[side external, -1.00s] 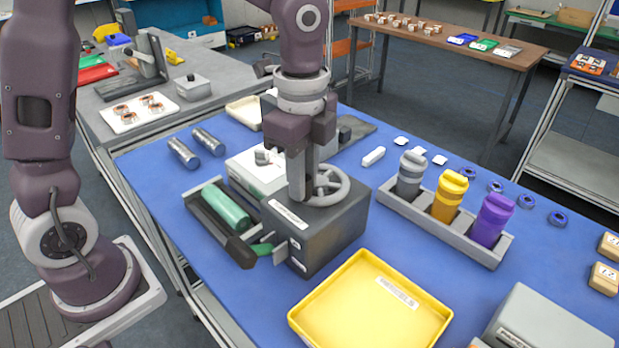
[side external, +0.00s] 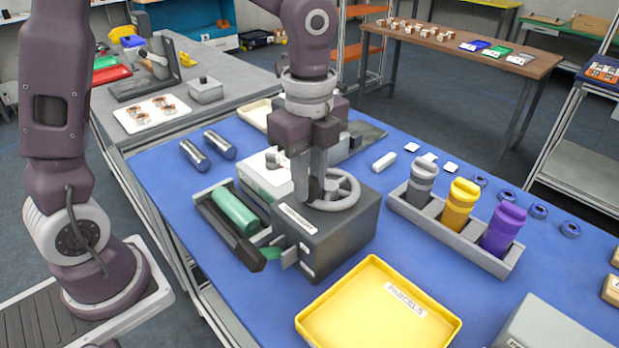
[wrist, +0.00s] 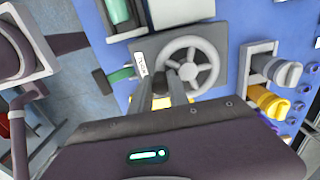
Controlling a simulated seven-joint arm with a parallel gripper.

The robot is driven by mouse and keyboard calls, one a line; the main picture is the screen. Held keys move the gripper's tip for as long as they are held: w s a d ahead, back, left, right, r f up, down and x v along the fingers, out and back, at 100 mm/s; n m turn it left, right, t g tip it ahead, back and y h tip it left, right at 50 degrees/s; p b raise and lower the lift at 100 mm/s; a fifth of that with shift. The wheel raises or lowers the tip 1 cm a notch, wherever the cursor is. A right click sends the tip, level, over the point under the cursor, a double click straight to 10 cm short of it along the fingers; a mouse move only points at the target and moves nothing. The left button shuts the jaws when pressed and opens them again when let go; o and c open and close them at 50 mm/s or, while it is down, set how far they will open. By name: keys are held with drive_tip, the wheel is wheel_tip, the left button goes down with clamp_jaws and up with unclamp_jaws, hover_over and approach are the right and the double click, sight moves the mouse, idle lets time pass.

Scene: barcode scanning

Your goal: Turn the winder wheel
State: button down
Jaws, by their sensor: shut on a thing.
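The winder is a dark grey box (side external: 340,245) with a white label on its top. The spoked grey winder wheel (side external: 350,190) lies flat on top of the box and shows whole in the wrist view (wrist: 192,65). My gripper (side external: 314,200) points down at the near left part of the wheel. Its fingers are shut on the wheel at its rim, seen at the lower left of the wheel in the wrist view (wrist: 178,82). The fingers hide the exact contact. A green roll (side external: 236,211) lies in the dark tray on the box's left.
A yellow parcels tray (side external: 380,310) lies in front of the winder. A grey rack (side external: 455,235) with grey, yellow and purple bottles stands to the right. Two metal cylinders (side external: 207,150) lie at the back left. Blue tabletop is clear between the winder and rack.

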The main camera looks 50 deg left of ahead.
drive_tip(key=c, duration=1.3)
unclamp_jaws()
drive_tip(key=shift+o, duration=0.2)
wheel_tip(320, 180, up, 7)
drive_tip(key=shift+r, duration=0.1)
drive_tip(key=s+a+n+t, duration=0.2)
drive_tip(key=s+a+n, duration=0.1)
drive_tip(key=s+n, duration=0.5)
drive_tip(key=s+a+n+t, duration=0.3)
drive_tip(key=s+n, duration=0.6)
drive_tip(key=n, duration=0.1)
drive_tip(key=shift+a+t, duration=0.3)
